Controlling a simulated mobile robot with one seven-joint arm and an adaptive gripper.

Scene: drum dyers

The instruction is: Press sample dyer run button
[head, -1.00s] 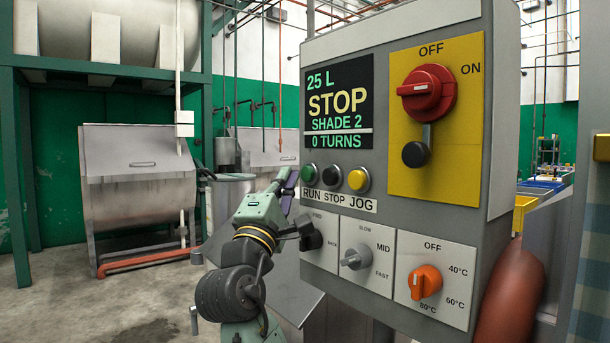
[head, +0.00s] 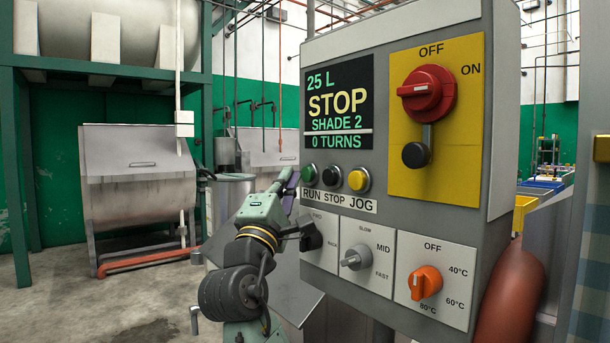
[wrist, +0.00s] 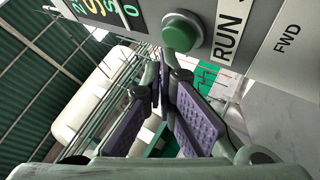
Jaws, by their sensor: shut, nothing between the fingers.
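The green run button (head: 309,174) sits at the left of the button row on the grey control panel (head: 312,230), above the word RUN. In the wrist view the button (wrist: 181,32) is at the top centre, just above the fingertips in the picture. My gripper (head: 288,178) is shut and empty, just left of the button in the head view. Its purple-padded fingers (wrist: 165,76) meet in the wrist view. I cannot tell whether the tips touch the button. The display (head: 338,102) reads STOP, SHADE 2, 0 TURNS.
A black stop button (head: 331,176) and a yellow jog button (head: 359,180) are right of the run button. Below are a black knob (head: 312,240), a speed knob (head: 356,259) and an orange knob (head: 426,282). A red switch (head: 428,93) is upper right.

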